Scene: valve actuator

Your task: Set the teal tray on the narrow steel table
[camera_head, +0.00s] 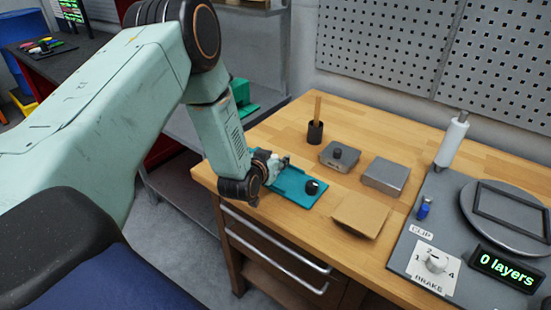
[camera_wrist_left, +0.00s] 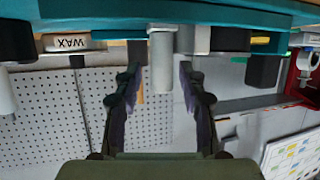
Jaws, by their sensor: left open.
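The teal tray (camera_head: 291,190) lies on the wooden workbench near its front left corner, with a small dark round item (camera_head: 312,187) on its right part. My left gripper (camera_head: 276,164) is at the tray's left end and hides part of it. In the left wrist view, the tray's teal edge (camera_wrist_left: 180,20) runs across the top. The open left fingers (camera_wrist_left: 160,85) stand on either side of a pale cylinder (camera_wrist_left: 160,55); I cannot tell whether they touch it. A narrow grey steel table (camera_head: 181,126) stands left of the bench, partly behind my arm. My right gripper is not in view.
A grey panel (camera_head: 465,250) with a turntable fills the bench's right. Green items (camera_head: 243,98) lie behind my arm.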

